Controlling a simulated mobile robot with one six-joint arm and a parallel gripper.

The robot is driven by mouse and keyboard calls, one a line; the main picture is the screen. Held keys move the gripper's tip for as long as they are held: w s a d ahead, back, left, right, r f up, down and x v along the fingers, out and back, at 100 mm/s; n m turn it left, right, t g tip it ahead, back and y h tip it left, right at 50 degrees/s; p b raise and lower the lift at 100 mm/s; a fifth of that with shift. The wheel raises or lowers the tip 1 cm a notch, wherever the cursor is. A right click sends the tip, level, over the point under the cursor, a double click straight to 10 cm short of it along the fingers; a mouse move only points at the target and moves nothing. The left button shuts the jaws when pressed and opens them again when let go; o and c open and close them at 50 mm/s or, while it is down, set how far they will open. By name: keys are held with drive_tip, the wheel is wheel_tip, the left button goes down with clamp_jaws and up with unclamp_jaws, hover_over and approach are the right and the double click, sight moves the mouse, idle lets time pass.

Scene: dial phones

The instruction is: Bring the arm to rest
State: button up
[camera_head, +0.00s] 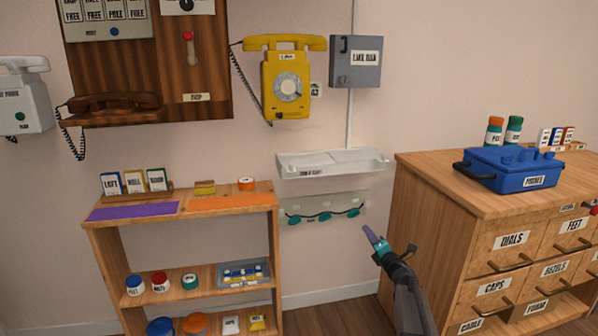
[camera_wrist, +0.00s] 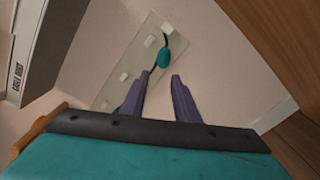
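My gripper (camera_head: 368,231) has a teal body and purple fingers. In the head view it is raised in front of the wall, left of the wooden drawer cabinet and right of the low shelf. In the wrist view the two fingers (camera_wrist: 161,75) stand apart with nothing between them, so the gripper is open and empty. Beyond the fingertips is a pale wall panel (camera_wrist: 125,75) with white clips, a dark cord and a teal piece (camera_wrist: 165,57). The same panel (camera_head: 300,204) shows in the head view, left of my gripper. I cannot tell the exact gap between them.
A white wall tray (camera_head: 330,172) is above the panel. The wooden drawer cabinet (camera_head: 440,190) stands close on the right, with a blue toolbox (camera_head: 510,168) on top. The low shelf (camera_head: 102,250) is on the left. A yellow phone (camera_head: 288,88) hangs above. Floor shows between the furniture.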

drive_tip(key=s+a+f+m+g+p, duration=0.1)
drive_tip(key=s+a+f+p, duration=0.15)
drive_tip(key=a+p, duration=0.3)
drive_tip(key=s+a+f+g+p, duration=0.1)
drive_tip(key=s+a+p, duration=0.2)
drive_tip(key=a+p, duration=0.25)
drive_tip(key=s+f+m+g+h+p, duration=0.2)
drive_tip(key=s+f+m+p, duration=0.35)
drive_tip(key=s, duration=0.25)
drive_tip(key=s+f+m+g+h+p, duration=0.2)
drive_tip(key=s+f+m+g+p, duration=0.2)
drive_tip(key=s, duration=0.7)
drive_tip(key=s+f+m+g+h+p, duration=0.1)
drive_tip(key=s+f+m+g+p, duration=0.35)
drive_tip(key=s, duration=0.65)
drive_tip(key=s+a+m+g, duration=0.1)
drive_tip(key=s+m+g, duration=0.2)
drive_tip(key=s, duration=0.7)
drive_tip(key=s+a+r+m+g+y+p, duration=0.1)
drive_tip(key=s+m+g, duration=0.3)
drive_tip(key=s, duration=0.6)
drive_tip(key=s+a+m+g, duration=0.2)
drive_tip(key=s+m+g, duration=0.1)
drive_tip(key=s, duration=0.7)
drive_tip(key=shift+a+r+m+g+y, duration=0.25)
drive_tip(key=shift+r+m+g+y, duration=0.15)
drive_tip(key=shift+m, duration=0.1)
drive_tip(key=shift+o, duration=0.2)
drive_tip(key=shift+s+f, duration=0.1)
drive_tip(key=shift+s, duration=0.15)
